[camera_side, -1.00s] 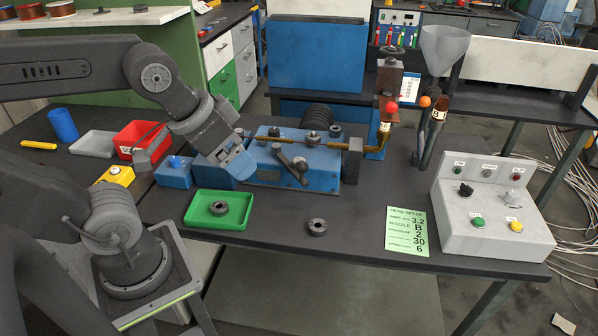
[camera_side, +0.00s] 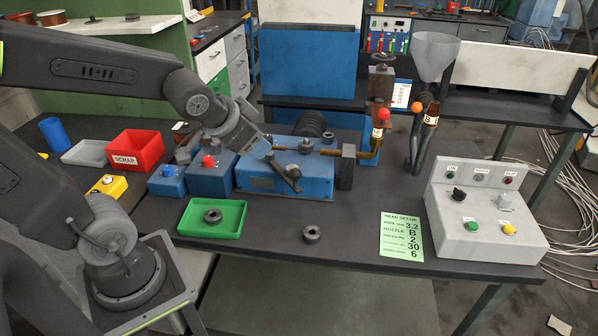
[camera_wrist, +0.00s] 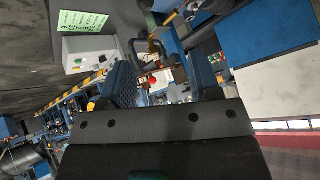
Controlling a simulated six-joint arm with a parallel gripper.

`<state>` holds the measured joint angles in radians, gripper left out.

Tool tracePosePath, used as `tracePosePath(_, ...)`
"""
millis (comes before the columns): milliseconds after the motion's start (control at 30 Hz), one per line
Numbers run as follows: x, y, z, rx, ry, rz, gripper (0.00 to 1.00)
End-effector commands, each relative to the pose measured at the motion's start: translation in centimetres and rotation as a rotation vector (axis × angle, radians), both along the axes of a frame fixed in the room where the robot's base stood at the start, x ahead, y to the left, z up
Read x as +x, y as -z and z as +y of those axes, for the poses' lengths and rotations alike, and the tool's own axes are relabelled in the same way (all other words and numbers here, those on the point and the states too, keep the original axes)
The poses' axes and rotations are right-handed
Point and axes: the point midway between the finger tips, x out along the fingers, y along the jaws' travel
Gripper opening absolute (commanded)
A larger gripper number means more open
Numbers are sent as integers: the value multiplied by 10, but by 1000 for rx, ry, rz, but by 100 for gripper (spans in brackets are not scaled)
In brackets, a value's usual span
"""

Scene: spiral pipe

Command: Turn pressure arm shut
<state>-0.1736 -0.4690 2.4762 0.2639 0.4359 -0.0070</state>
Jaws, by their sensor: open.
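The blue machine block (camera_side: 270,180) stands on the bench in the side view. A dark lever (camera_side: 287,174), which looks like the pressure arm, sits at its front and slants down to the right. My gripper (camera_side: 268,152) is at the block's upper left, close to the lever's upper end; I cannot tell whether they touch. In the wrist view my gripper (camera_wrist: 165,78) has its two blue-padded fingers apart, with nothing seen held between them. The lever cannot be made out in the wrist view.
A brass pipe with a red ball (camera_side: 384,114) rises right of the block. A green tray (camera_side: 230,220) holding a dark ring, a loose ring (camera_side: 312,234) and a green note (camera_side: 401,236) lie in front. A control box (camera_side: 485,215) stands right, a red scrap bin (camera_side: 135,150) left.

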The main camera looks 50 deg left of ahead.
Motion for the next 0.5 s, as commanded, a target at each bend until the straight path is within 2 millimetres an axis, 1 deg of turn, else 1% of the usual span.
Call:
tracePosePath(33, 16, 11, 18, 43, 5, -20, 57)
tracePosePath(100, 35, 23, 37, 101, 39, -68, 57)
tracePosePath(200, 58, 43, 60, 157, 111, -132, 57)
tracePosePath(300, 72, 66, 77, 176, 200, -194, 57)
tracePosePath(367, 77, 81, 83, 169, 259, -234, 57)
tracePosePath(433, 79, 98, 88, 142, 330, -286, 57)
tracePosePath(500, 78, 114, 90, 96, 397, -343, 57)
